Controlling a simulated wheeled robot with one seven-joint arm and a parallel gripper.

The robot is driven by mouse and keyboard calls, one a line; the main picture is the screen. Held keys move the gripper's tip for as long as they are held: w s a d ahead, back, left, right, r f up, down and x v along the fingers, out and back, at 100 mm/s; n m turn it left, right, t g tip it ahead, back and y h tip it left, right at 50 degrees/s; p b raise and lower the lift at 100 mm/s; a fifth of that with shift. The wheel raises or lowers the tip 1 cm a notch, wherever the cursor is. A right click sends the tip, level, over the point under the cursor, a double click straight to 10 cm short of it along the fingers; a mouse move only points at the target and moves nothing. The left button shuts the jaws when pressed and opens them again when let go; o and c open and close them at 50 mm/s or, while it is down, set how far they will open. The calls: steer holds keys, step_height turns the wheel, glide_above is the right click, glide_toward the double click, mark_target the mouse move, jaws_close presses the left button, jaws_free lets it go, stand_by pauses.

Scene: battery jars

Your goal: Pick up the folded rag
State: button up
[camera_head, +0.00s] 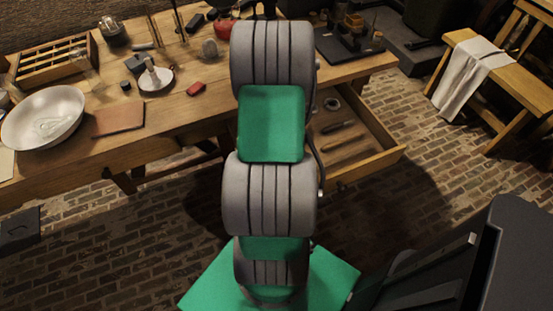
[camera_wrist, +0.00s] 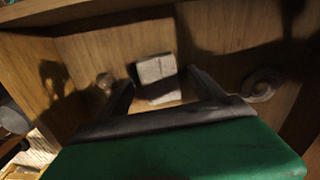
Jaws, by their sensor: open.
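A small pale, folded-looking block, which looks like the folded rag (camera_wrist: 156,68), lies on a wooden surface in the wrist view. My gripper (camera_wrist: 161,82) is open there, with its two dark fingers to the left and right of the rag's near end. Nothing is held between them. I cannot tell how much height separates the fingertips from the rag. In the head view, my arm covers the middle of the bench, and neither the gripper's fingers nor this rag can be made out.
In the head view, an open drawer (camera_head: 385,158) holds a ring and dark tools. A white cloth (camera_head: 467,75) drapes over a side bench (camera_head: 521,77). The workbench (camera_head: 190,120) is cluttered.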

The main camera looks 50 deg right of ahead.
steer(key=c, duration=1.4)
steer(key=shift+r, duration=0.15)
steer(key=shift+c, duration=0.2)
steer(key=shift+r, duration=0.3)
step_height(320, 180, up, 3)
steer(key=shift+s, duration=0.15)
steer(key=s+a+r, duration=0.3)
steer(key=s+r, duration=0.1)
steer(key=s, duration=0.2)
steer(key=s+a+r+p, duration=0.1)
steer(key=s+a+r, duration=0.2)
steer(key=s+r, duration=0.2)
steer(key=shift+s+a, duration=0.35)
steer(key=shift+s, duration=0.25)
